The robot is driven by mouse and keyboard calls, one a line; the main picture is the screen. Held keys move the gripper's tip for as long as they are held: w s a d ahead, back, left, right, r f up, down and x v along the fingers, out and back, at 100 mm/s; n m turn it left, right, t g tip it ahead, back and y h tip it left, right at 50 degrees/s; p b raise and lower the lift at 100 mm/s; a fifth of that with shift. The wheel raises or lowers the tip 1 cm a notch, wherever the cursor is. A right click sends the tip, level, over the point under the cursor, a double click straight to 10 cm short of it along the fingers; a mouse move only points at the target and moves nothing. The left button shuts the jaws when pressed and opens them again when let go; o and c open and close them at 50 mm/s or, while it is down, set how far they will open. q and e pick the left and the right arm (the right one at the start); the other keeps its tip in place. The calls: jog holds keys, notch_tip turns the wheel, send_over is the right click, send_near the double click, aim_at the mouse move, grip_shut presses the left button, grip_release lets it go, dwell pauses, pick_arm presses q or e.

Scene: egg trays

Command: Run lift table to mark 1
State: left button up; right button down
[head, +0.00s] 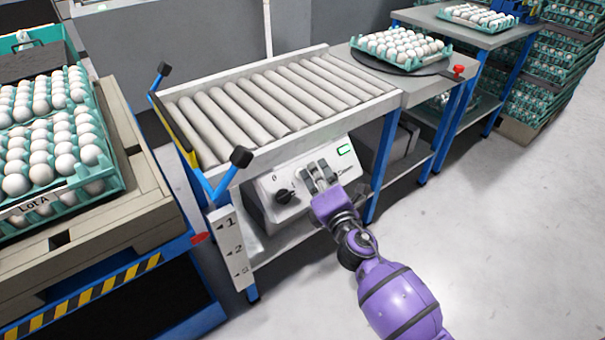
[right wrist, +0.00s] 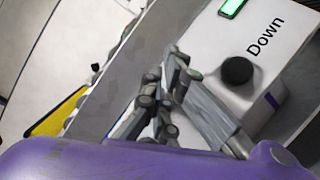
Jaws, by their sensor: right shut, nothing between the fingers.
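The lift table (head: 95,292) with its hazard-striped blue edge stands at the left and carries a wooden pallet (head: 120,232). A red disc (head: 200,238) at its right corner sits beside the upper part of the white mark plate (head: 238,262), near mark 1; I cannot tell the exact level. The control box (head: 268,184) has a dark knob (head: 284,196) and a lit green lamp (head: 344,149). My right gripper (head: 318,172) is shut and empty in front of the box. In the right wrist view, the black "Down" button (right wrist: 237,70) lies beyond the fingers (right wrist: 172,75), apparently apart from them. My left gripper is out of view.
Teal egg trays (head: 98,180) labelled Lot A are on the pallet. A roller conveyor (head: 270,95) runs above the box to a bench with an egg tray (head: 400,48) and a red button (head: 458,70). Blue posts flank the conveyor's near end. The floor at right is clear.

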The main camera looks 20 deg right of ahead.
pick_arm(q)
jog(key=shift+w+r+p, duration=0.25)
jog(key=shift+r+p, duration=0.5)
pick_arm(e)
jog(key=shift+s+d+r, duration=0.25)
jog(key=shift+s+r, duration=0.45)
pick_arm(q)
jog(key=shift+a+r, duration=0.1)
